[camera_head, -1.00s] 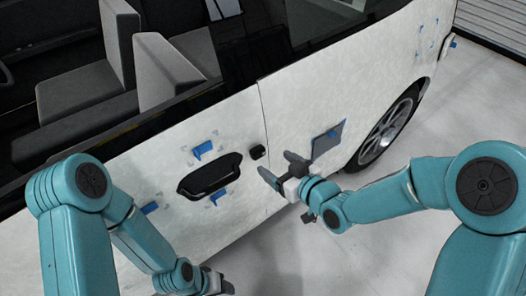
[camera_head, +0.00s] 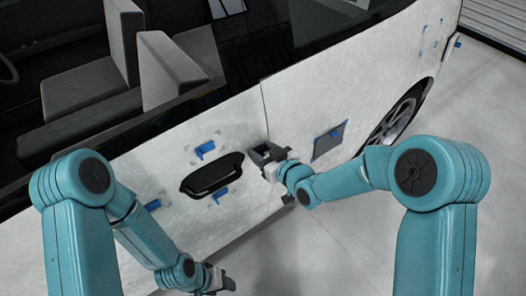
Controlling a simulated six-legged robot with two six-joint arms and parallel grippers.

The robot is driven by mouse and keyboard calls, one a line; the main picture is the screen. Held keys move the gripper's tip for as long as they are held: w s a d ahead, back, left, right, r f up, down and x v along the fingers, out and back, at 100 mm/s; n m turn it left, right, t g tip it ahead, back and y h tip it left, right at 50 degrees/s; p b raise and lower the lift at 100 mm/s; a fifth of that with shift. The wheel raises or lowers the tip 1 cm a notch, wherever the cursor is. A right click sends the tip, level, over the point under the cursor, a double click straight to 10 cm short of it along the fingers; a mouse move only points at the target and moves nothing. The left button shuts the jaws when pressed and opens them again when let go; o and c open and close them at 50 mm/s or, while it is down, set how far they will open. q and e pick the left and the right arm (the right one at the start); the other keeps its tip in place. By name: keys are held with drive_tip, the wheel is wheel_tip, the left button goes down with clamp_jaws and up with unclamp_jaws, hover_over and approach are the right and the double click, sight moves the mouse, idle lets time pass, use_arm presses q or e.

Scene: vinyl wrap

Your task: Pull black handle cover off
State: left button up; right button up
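The white car door carries a black pull handle (camera_head: 211,175) in a dark recess. The small black handle cover sits just right of it by the door seam. It is now mostly hidden behind my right gripper (camera_head: 262,154). The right gripper's dark fingers point at the car and sit at the cover, against or very near the panel. Whether they are closed on it I cannot tell. My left gripper (camera_head: 224,281) is low in the picture, below the door and away from the handle. Its fingers look apart and empty.
Blue tape (camera_head: 205,149) marks the door around the handle. A grey square patch (camera_head: 329,140) is on the rear panel, beside the wheel (camera_head: 397,122). The pale floor (camera_head: 330,250) between my arms is clear.

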drive_tip(key=o, duration=0.4)
drive_tip(key=c, duration=0.6)
drive_tip(key=shift+s, duration=0.1)
drive_tip(key=shift+s+d, duration=0.2)
drive_tip(key=shift+b, duration=0.3)
drive_tip(key=shift+s+d, duration=0.1)
drive_tip(key=shift+s+r, duration=0.1)
